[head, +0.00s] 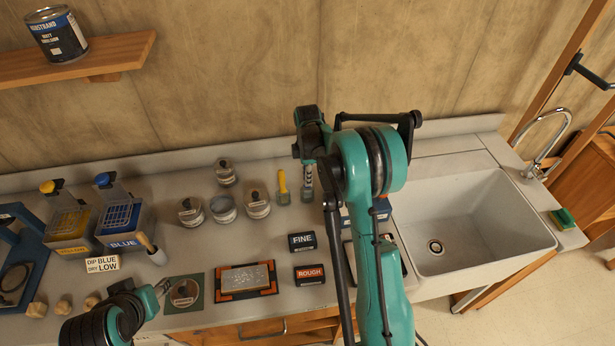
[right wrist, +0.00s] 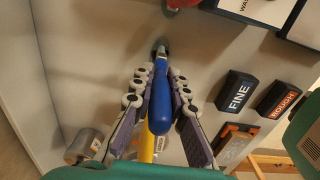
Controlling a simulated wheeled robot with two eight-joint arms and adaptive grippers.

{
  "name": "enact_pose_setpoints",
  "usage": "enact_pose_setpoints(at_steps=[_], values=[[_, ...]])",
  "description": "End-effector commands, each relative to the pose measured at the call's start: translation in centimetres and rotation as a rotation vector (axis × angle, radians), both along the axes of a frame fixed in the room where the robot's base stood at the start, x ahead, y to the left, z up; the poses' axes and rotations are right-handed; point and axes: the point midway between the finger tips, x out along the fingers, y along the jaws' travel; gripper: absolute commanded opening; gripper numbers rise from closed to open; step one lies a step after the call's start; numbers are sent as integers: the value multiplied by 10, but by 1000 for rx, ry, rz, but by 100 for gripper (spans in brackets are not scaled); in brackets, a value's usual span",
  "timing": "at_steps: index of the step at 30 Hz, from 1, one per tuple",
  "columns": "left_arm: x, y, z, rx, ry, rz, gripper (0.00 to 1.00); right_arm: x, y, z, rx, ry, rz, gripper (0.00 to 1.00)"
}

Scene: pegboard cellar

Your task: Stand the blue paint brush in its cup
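The blue paint brush (right wrist: 160,97) is between the two purple-padded fingers of my right gripper (right wrist: 160,80), which look closed against its handle. Its thick handle end points towards the wrist camera. In the head view the right gripper (head: 308,160) is over the counter, with a metal ferrule and bristles (head: 307,186) below it. Several grey cups or jars (head: 223,209) stand left of it; one looks open and empty. Which one is the blue brush's cup I cannot tell. My left gripper (head: 163,287) is at lower left, its fingers too small to judge.
A yellow brush (head: 282,188) is close left of the right gripper. A blue paint tub (head: 123,224) and a yellow one (head: 67,226) stand at left. FINE (head: 302,241) and ROUGH (head: 309,274) blocks lie in front. A sink (head: 470,232) is at right.

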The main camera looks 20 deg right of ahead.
Motion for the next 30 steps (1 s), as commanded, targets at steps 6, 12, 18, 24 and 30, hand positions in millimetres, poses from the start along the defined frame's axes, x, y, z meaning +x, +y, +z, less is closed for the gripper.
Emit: enact_pose_setpoints(at_steps=[6,12,18,24,30], values=[[0,0,0,0,0,0,40,0,0,0,0,0,0,39],[0,0,0,0,0,0,40,0,0,1,0,0,0,39],[0,0,0,0,0,0,40,0,0,25,0,0,0,39],[0,0,0,0,0,0,40,0,0,70,0,0,0,39],[0,0,0,0,0,0,40,0,0,105,0,0,0,39]])
